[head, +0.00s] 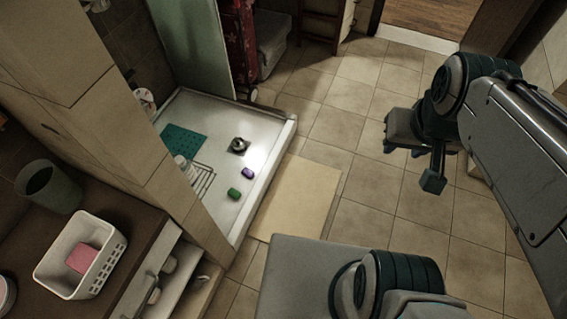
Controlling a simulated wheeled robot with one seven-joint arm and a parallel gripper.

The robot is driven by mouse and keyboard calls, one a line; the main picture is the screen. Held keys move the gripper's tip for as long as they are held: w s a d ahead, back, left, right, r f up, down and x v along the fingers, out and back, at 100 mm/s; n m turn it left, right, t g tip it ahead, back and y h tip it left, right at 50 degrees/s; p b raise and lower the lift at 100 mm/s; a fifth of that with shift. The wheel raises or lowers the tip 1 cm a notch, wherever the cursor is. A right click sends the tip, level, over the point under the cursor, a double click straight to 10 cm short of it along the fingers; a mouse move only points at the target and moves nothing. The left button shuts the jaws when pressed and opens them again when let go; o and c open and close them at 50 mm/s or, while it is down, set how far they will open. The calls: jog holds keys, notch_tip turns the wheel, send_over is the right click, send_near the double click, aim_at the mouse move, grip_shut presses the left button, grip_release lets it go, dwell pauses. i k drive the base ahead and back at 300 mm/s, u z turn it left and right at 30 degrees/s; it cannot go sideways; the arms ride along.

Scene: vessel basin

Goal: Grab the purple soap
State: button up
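The purple soap (248,173) lies on the white shower tray (262,142), near its right edge. It looks like a small dark purple block. A green soap (234,194) lies close to it, slightly lower left in the picture. My gripper (402,151) hangs over the tiled floor at the right, well away from the soap and outside the shower. Its two fingers look spread apart with nothing between them. Nothing hides the purple soap.
The tray has a raised rim. A beige mat (301,199) lies beside it. A glass panel (196,45) stands at the back. The tiled floor between is clear.

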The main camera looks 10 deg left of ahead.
aim_at(249, 174)
jog(key=k, duration=0.25)
jog(key=z, duration=0.25)
jog(key=i, duration=1.3)
jog(key=u, duration=1.5)
jog(key=i, duration=0.6)
jog(key=u, duration=0.75)
